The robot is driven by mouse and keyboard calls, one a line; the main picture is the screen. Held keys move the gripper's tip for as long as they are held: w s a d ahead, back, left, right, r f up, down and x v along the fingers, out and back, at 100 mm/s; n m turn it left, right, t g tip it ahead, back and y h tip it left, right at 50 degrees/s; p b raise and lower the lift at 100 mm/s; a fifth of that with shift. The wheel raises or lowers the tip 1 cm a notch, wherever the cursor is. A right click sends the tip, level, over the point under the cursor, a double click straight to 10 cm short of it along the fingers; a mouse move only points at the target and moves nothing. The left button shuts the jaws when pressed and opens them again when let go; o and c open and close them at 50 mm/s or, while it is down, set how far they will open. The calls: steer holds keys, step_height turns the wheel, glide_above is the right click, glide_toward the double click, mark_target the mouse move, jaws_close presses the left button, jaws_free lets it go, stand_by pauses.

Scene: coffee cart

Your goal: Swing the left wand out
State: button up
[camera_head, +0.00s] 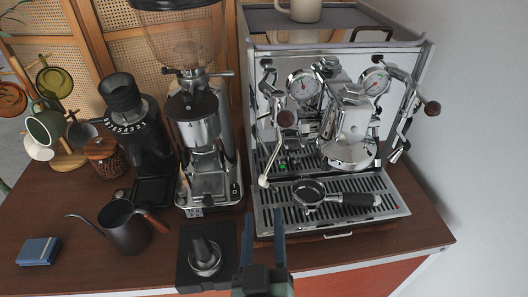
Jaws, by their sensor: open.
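The espresso machine (345,115) stands at the back right of the cart. Its left wand (270,160) is a thin metal tube on the machine's left front. It hangs down at a slant to a pale tip (263,182) just above the drip tray (268,221). A wooden knob (286,118) shows near the wand's upper part. My gripper (264,213) is at the bottom centre, in front of the tray's left end. Its two dark fingers point up toward the machine, apart, with nothing seen between them. The wand tip appears beyond the fingertips, and they seem not to touch it.
A portafilter (309,194) lies on the drip tray, right of the wand. A tamper on a dark mat (190,275) sits left of my gripper. A grinder (203,140) stands left of the machine, with a kettle (125,228) farther left. Wooden counter shows at front left.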

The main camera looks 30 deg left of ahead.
steer(key=p+x, duration=0.3)
steer(key=x, duration=0.9)
steer(key=shift+w+a+r, duration=0.1)
steer(key=shift+w+a, duration=0.05)
steer(key=shift+w, duration=0.1)
jaws_close()
stand_by(1.1)
